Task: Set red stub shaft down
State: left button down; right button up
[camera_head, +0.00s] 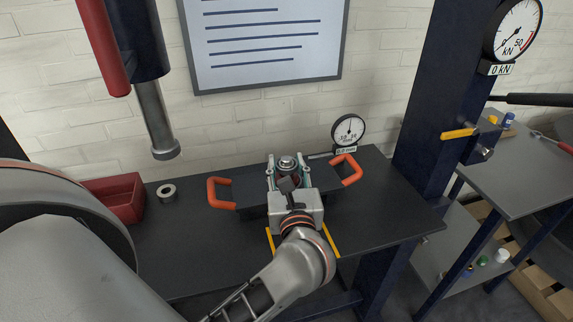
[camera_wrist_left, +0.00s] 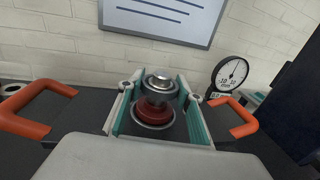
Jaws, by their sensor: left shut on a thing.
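The red stub shaft (camera_wrist_left: 153,113) sits between the teal-padded fingers of my left gripper (camera_head: 288,166) in the left wrist view. It has a red collar, with silver metal rings (camera_wrist_left: 160,84) showing beyond and below it. My left gripper is shut on it, over the dark plate with orange handles. In the head view the shaft (camera_head: 291,178) is mostly hidden by the gripper. Whether its lower end touches anything underneath cannot be told. My right gripper is not in view.
Orange handles (camera_head: 220,194) and (camera_head: 347,171) flank the gripper. A dial gauge (camera_head: 348,131) stands behind right. A metal ring (camera_head: 166,192) and red bin (camera_head: 118,197) lie left, near the hanging press ram (camera_head: 157,125). The bench's right end (camera_head: 394,217) is clear.

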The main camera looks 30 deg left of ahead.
pick_arm(q)
jog(key=shift+f, duration=0.15)
jog(key=c, duration=1.3)
grip_release()
jog(key=shift+f, duration=0.15)
jog(key=v, duration=0.7)
jog(key=shift+s+d, duration=0.2)
grip_shut()
